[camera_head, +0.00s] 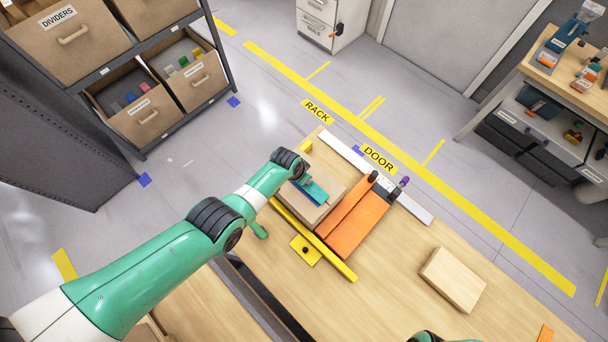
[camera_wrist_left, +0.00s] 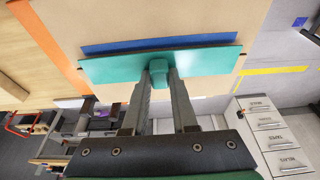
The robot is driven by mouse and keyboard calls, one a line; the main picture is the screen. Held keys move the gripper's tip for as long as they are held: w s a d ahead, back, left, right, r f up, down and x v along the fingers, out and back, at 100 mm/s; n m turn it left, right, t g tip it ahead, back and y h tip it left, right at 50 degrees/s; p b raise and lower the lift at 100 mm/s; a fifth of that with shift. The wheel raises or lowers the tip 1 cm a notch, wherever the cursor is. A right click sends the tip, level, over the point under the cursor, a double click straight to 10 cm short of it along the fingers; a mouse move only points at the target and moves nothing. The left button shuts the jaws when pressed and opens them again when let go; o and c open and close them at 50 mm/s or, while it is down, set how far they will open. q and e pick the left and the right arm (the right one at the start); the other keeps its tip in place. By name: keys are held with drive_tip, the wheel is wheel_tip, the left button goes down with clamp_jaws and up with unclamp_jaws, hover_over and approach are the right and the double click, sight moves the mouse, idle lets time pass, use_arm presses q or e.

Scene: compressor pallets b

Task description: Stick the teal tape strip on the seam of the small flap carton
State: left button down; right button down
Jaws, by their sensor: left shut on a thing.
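My left gripper (camera_head: 302,181) is shut on the tab of the teal tape strip (camera_head: 316,190). In the left wrist view the gripper (camera_wrist_left: 161,76) pinches a small teal tab at the middle of the teal strip (camera_wrist_left: 210,62). The strip lies flat-side toward the tan carton (camera_head: 325,180), whose top also fills much of the wrist view (camera_wrist_left: 190,18). A dark blue band (camera_wrist_left: 160,43) runs nearly parallel beside the strip. I cannot tell whether the strip touches the carton. The seam is not clearly visible. My right gripper is not in view.
An orange panel (camera_head: 358,222) lies right of the carton. A yellow bar (camera_head: 315,240) runs along its near side and a whitish rail (camera_head: 410,206) along the far side. A wooden block (camera_head: 453,278) sits farther right. The tabletop (camera_head: 385,300) in front is clear.

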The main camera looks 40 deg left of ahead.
use_arm(q)
drive_tip(key=shift+f+b, duration=0.55)
drive_tip(key=shift+f, duration=0.05)
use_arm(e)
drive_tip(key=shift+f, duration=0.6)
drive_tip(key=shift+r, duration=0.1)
use_arm(q)
drive_tip(key=c, duration=0.6)
unclamp_jaws()
drive_tip(key=shift+r, duration=0.1)
